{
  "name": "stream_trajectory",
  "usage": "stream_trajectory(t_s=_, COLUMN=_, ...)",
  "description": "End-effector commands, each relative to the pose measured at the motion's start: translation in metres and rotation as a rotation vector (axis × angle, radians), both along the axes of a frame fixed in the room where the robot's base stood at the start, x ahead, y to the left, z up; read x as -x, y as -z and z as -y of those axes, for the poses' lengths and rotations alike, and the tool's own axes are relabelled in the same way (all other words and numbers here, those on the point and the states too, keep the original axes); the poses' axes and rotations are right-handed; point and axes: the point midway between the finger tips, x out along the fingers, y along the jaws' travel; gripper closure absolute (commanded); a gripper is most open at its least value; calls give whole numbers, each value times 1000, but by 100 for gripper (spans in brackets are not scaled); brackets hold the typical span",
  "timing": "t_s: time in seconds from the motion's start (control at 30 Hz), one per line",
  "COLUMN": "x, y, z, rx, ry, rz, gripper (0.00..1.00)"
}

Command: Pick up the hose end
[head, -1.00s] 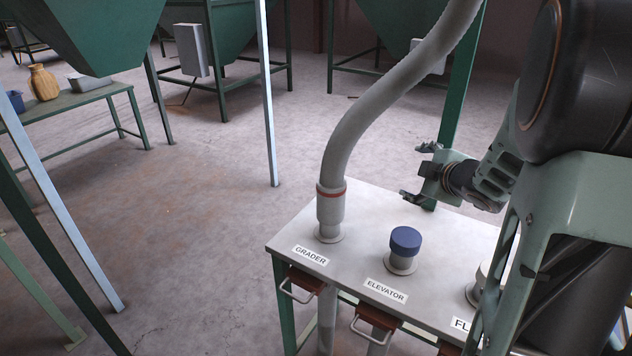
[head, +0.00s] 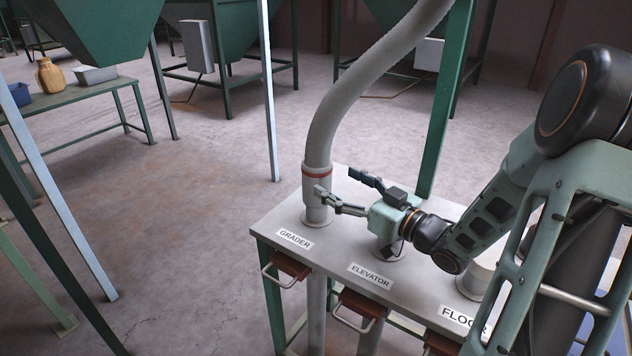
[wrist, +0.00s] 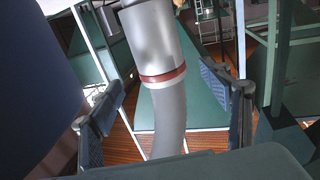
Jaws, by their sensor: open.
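The grey hose (head: 340,98) comes down from above and ends in a pale collar with a red band. This hose end (head: 312,207) stands upright on the GRADER port of the pale table. My gripper (head: 336,183) is open beside the collar, at its right, and points left toward it. In the wrist view the hose end (wrist: 152,42) shows between the two open fingers (wrist: 168,92), red band in the middle. Whether a finger touches it I cannot tell. My gripper hides the top of the ELEVATOR port in the head view.
The table (head: 345,210) has labels GRADER, ELEVATOR and a partly hidden FLOOR, with handled slides (head: 291,266) along its front edge. A green post (head: 440,120) rises behind it. A bench (head: 75,98) with a jar stands far left. Open floor lies between.

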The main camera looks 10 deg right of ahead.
Motion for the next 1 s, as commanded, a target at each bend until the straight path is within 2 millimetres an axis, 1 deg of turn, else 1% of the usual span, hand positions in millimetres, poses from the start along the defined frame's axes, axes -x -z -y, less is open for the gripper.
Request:
stream_trajectory(t_s=0.03, x=-7, y=2, z=-5, rx=1, ry=-2, rz=1, gripper=29)
stream_trajectory(t_s=0.1, x=-14, y=1, z=-9, rx=1, ry=-1, rz=1, gripper=29)
stream_trajectory(t_s=0.27, x=-23, y=2, z=-14, rx=1, ry=1, rz=0, gripper=29)
stream_trajectory(t_s=0.5, x=-52, y=3, z=-35, rx=3, ry=-1, rz=1, gripper=29)
stream_trajectory(t_s=0.6, x=-60, y=3, z=-40, rx=4, ry=1, rz=0, gripper=29)
stream_trajectory(t_s=0.7, x=-64, y=3, z=-42, rx=3, ry=2, rz=-1, gripper=29)
stream_trajectory(t_s=0.87, x=-64, y=2, z=-42, rx=3, ry=2, rz=-1, gripper=29)
stream_trajectory(t_s=0.97, x=-63, y=2, z=-41, rx=3, ry=2, rz=-1, gripper=38)
stream_trajectory(t_s=1.0, x=-63, y=2, z=-41, rx=3, ry=2, rz=-1, gripper=42)
